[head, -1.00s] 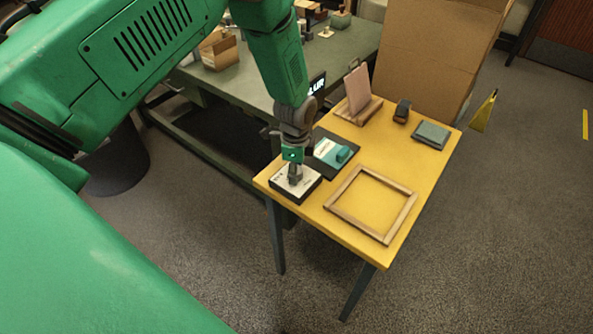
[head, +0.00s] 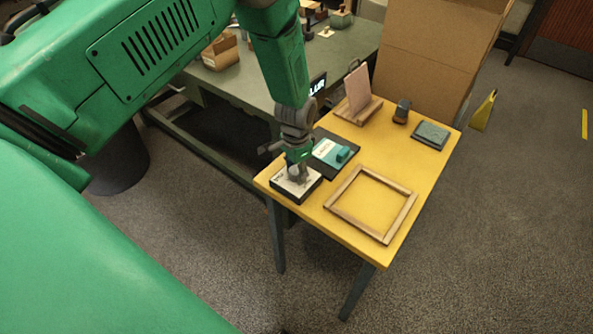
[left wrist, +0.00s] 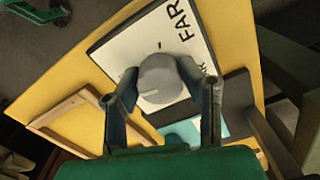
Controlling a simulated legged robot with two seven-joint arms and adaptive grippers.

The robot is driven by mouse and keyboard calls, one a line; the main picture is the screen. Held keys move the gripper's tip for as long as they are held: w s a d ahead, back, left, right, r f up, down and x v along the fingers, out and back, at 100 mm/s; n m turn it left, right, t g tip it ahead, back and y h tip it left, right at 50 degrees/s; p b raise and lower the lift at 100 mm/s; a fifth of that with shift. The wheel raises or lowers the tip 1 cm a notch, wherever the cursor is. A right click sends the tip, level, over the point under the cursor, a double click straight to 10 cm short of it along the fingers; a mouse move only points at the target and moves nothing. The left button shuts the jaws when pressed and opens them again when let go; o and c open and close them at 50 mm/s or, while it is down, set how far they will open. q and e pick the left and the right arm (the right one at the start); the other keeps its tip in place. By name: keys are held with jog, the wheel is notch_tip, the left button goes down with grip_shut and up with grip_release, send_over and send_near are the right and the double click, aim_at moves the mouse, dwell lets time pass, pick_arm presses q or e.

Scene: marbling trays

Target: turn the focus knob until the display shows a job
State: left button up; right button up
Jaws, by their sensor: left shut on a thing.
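The focus knob (left wrist: 160,80) is a round grey knob on a white-topped dark box (head: 310,191) at the near left corner of the yellow table. In the left wrist view the white dial face (left wrist: 130,45) reads "FAR" at one side. My left gripper (head: 297,172) points down over the box, its fingers (left wrist: 158,86) on either side of the knob, shut on it. The display (head: 317,86) is a small dark screen behind my arm. Its visible letters read "LUR"; my arm hides its left part. My right gripper is out of view.
The yellow table (head: 420,180) also holds an empty wooden frame (head: 401,219), a dark mat (head: 322,168) with a teal block (head: 343,154), a pink board on a wooden stand (head: 358,90) and a grey pad (head: 431,135). A large cardboard box (head: 425,60) stands behind.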

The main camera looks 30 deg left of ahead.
pick_arm(q)
jog(key=shift+w+n, duration=0.1)
jog(key=shift+n, duration=0.8)
jog(key=o, duration=1.1)
jog(key=shift+o, duration=0.2)
jog(key=shift+r, duration=0.35)
notch_tip(320, 180, up, 11)
jog(key=shift+w, duration=0.1)
